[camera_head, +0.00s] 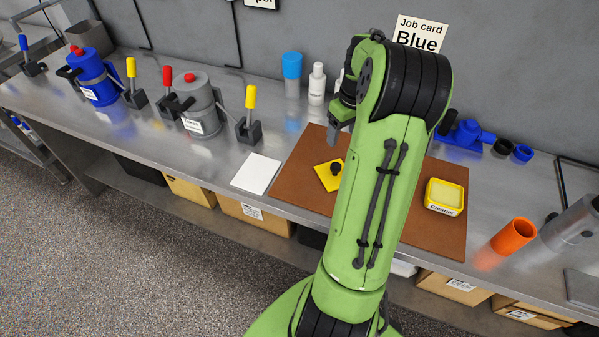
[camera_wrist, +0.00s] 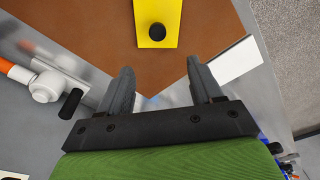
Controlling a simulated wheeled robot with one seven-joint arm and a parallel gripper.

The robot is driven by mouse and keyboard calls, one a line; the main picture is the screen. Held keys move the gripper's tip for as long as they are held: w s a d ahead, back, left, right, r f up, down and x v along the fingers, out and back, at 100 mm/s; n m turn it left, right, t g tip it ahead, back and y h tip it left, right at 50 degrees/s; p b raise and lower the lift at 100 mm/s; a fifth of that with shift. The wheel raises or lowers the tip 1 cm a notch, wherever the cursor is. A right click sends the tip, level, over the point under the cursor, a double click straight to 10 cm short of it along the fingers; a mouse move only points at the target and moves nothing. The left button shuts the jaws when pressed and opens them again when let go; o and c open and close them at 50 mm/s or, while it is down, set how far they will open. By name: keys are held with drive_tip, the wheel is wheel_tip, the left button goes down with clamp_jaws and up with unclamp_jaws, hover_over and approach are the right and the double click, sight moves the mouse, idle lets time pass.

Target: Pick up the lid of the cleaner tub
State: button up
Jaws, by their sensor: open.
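The lid (camera_head: 325,180) is a flat yellow square with a black knob, lying on the brown mat left of my arm. In the wrist view the lid (camera_wrist: 146,32) is at the top edge, partly cut off, with its round black knob (camera_wrist: 157,31) in sight. The cleaner tub (camera_head: 445,196) is yellow with a white "Cleaner" label and stands lidless on the mat, right of my arm. My gripper (camera_wrist: 160,84) is open and empty, its fingers apart and not touching the lid. In the head view my gripper (camera_head: 337,131) is partly hidden by my arm.
The brown mat (camera_head: 300,187) lies on a metal bench. A white card (camera_head: 256,174) lies left of it. A blue-capped bottle (camera_head: 292,75) and a white bottle (camera_head: 317,84) stand behind. An orange cup (camera_head: 513,236) and blue parts (camera_head: 465,137) are at the right.

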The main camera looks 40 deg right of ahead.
sight(336, 165)
drive_tip(key=f, duration=1)
drive_tip(key=w+f+b, duration=0.1)
drive_tip(key=f, duration=0.4)
drive_tip(key=shift+w+d+f, duration=0.1)
drive_tip(key=shift+d+f, duration=0.15)
drive_tip(key=shift+d, duration=0.15)
drive_tip(key=c, duration=1.1)
drive_tip(key=shift+r, duration=0.15)
